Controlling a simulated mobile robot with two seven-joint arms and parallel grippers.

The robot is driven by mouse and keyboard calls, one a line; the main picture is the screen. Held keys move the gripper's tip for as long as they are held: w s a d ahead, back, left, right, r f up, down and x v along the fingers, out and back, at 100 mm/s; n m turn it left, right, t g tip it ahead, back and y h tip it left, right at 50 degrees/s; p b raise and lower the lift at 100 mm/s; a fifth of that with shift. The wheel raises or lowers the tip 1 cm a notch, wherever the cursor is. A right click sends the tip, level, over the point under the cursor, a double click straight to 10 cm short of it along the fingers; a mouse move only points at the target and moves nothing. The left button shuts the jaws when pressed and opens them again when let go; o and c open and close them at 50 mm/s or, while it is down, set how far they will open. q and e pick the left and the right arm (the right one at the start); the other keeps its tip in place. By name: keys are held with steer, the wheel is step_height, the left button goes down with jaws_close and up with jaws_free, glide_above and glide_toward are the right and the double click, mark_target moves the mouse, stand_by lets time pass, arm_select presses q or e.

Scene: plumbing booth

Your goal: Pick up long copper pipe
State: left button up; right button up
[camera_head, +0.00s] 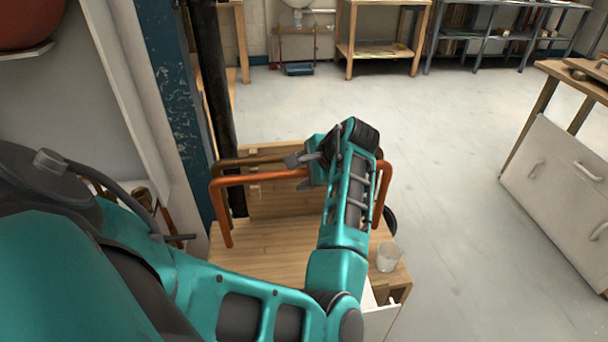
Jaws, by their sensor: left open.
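A long copper pipe (262,177) with bent-down ends stands over the small wooden bench. Its left leg (223,212) reaches down to the bench top. A copper length also shows on the right (383,188), beyond my left arm; the stretch between is hidden behind my wrist. My left gripper (308,158) is open at the pipe's upper run, near its middle, with the fingers pointing left. I cannot tell whether the fingers touch the pipe. My right gripper is not in view.
The wooden bench (245,262) holds a clear glass (389,257) at its right. A darker brown bar (245,160) runs behind the pipe. A dark vertical pipe (216,90) stands close on the left. A white cabinet (555,190) stands right; the floor between is clear.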

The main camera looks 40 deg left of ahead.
arm_select(q)
steer(key=shift+a+f, duration=0.25)
jaws_close()
stand_by(0.3)
stand_by(0.9)
